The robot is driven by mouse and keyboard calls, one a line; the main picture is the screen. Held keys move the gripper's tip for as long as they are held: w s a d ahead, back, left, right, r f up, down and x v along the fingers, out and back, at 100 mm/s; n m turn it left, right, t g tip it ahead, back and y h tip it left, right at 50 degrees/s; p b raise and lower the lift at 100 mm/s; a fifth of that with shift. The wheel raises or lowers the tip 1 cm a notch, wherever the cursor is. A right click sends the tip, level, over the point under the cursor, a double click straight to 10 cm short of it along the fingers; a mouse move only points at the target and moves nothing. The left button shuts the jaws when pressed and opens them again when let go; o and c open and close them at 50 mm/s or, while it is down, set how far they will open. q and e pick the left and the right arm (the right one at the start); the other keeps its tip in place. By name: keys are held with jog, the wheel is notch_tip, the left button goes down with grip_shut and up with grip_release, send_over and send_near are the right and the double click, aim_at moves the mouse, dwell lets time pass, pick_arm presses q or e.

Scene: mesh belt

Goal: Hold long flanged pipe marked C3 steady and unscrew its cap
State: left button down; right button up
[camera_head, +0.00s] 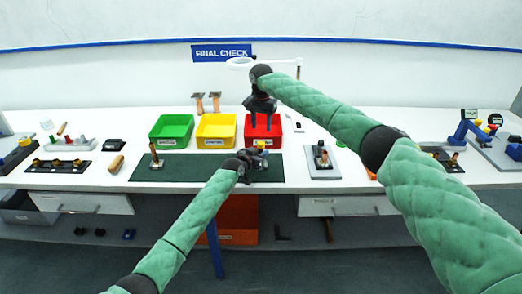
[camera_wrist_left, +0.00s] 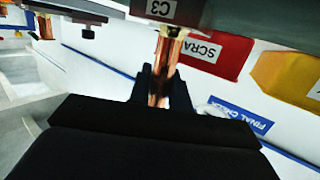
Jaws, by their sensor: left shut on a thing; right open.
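A copper pipe (camera_wrist_left: 163,65) shows in the left wrist view, with a white tag reading C3 (camera_wrist_left: 161,9) at its upper end in that picture. My left gripper (camera_wrist_left: 160,92) is shut on the pipe's shaft. In the head view the left gripper (camera_head: 262,163) is low over the right part of the dark green mat (camera_head: 205,177); the held pipe is mostly hidden there. I cannot make out the cap.
Green (camera_head: 172,130), yellow (camera_head: 217,131) and red (camera_head: 264,133) bins stand behind the mat. Another copper piece (camera_head: 155,160) stands on the mat's left. A grey fixture (camera_head: 322,163) stands to the right.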

aim_at(260, 142)
jog(key=m, duration=0.2)
jog(key=shift+a+f+m, duration=0.1)
jog(key=shift+m, duration=0.3)
jog(key=m, duration=3.8)
jog(key=shift+a, duration=0.1)
jog(key=m, duration=0.5)
jog(key=shift+m, duration=0.4)
jog(key=m, duration=0.7)
jog(key=shift+f, duration=3.95)
